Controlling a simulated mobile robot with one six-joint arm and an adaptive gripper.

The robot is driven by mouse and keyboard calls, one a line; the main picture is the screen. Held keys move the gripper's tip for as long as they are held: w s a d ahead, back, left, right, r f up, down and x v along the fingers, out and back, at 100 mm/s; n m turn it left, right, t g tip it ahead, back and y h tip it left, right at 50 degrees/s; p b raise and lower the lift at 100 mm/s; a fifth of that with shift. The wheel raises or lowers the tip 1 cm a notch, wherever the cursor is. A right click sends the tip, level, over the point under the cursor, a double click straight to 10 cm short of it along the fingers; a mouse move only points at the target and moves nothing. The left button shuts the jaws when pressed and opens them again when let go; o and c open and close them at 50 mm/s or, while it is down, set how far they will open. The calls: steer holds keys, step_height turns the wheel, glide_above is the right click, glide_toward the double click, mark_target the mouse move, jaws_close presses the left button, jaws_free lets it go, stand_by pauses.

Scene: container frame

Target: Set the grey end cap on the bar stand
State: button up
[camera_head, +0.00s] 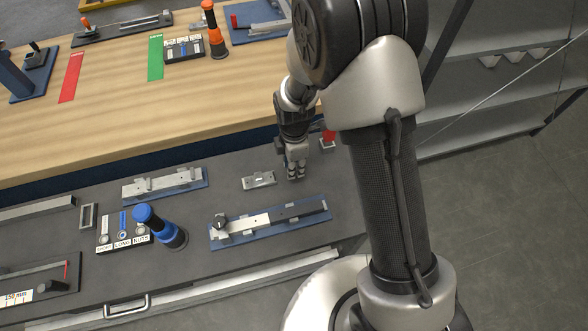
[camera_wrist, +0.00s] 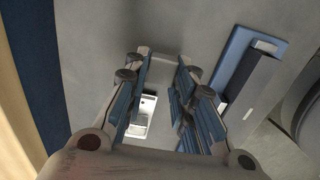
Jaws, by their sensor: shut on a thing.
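My gripper (camera_head: 295,174) is low over the grey bench, right of a small metal plate; its fingers also show in the wrist view (camera_wrist: 158,92). It is shut on a grey piece, apparently the grey end cap, which the fingers largely hide and which blends with the bench. The likely bar stand, a blue base (camera_head: 312,219) with a long part-silver, part-dark bar (camera_head: 268,217), lies on the near side of my gripper, apart from it. Its blue base shows at the right in the wrist view (camera_wrist: 233,58). A dark knob sits at the bar's left end.
The small metal plate (camera_head: 259,180) lies left of my gripper. A red-topped block (camera_head: 328,140) stands just beyond it to the right. A second blue-based fixture (camera_head: 165,183), a blue-handled tool (camera_head: 160,227) and a labelled tray (camera_head: 123,241) are left. The wooden table (camera_head: 120,120) rises behind.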

steer(key=shift+f, duration=1.15)
steer(key=shift+f+b, duration=0.2)
steer(key=shift+b, duration=0.15)
steer(key=o, duration=0.8)
steer(key=shift+r, duration=0.1)
